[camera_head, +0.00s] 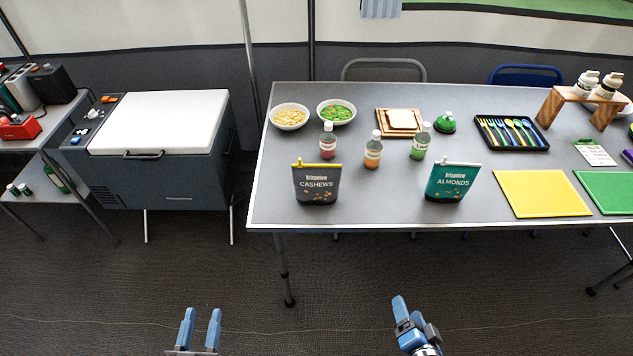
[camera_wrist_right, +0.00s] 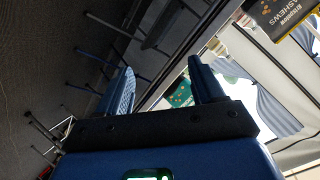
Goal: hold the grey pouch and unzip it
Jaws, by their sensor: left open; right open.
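The grey pouch (camera_head: 317,186), labelled CASHEWS, stands upright near the front left of the table, with a yellow zip strip along its top. It also shows in the right wrist view (camera_wrist_right: 281,14) at the top right. Its zip looks closed. My left gripper (camera_head: 200,318) is open and empty, low in front of the table and to the left of the pouch. My right gripper (camera_head: 408,312) is open and empty, in front of the table and right of the pouch. Its two blue fingers show apart in the right wrist view (camera_wrist_right: 162,88). Neither gripper touches the pouch.
A teal ALMONDS pouch (camera_head: 452,181) stands right of the grey pouch on the table (camera_head: 380,210). Bottles (camera_head: 373,150) stand behind, with bowls (camera_head: 290,117) further back. A yellow board (camera_head: 541,194) lies to the right. A cooler (camera_head: 160,125) stands left of the table.

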